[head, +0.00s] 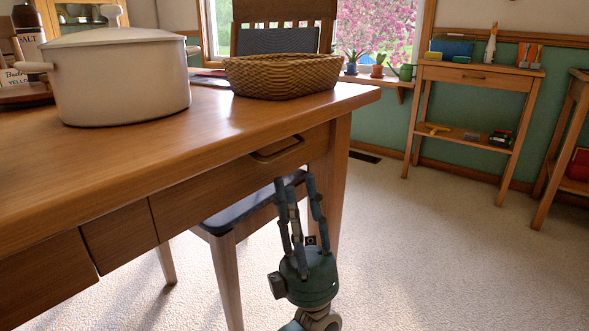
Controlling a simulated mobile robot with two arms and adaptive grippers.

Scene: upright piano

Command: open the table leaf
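The wooden table (215,119) fills the left and middle of the head view. Under its top edge is a front panel (215,183), which I take for the table leaf, with a bar handle (280,150) near its right end. The panel looks flush with the table front. My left gripper (297,182) points upward just below the handle. Its fingers are apart, with nothing between them. I cannot tell whether a fingertip touches the panel. My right gripper is not in view.
A white lidded pot (120,82) and a wicker basket (280,77) stand on the tabletop. A chair with a dark seat (240,210) is behind my gripper under the table. A side table (478,78) stands by the far wall. Carpet to the right is clear.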

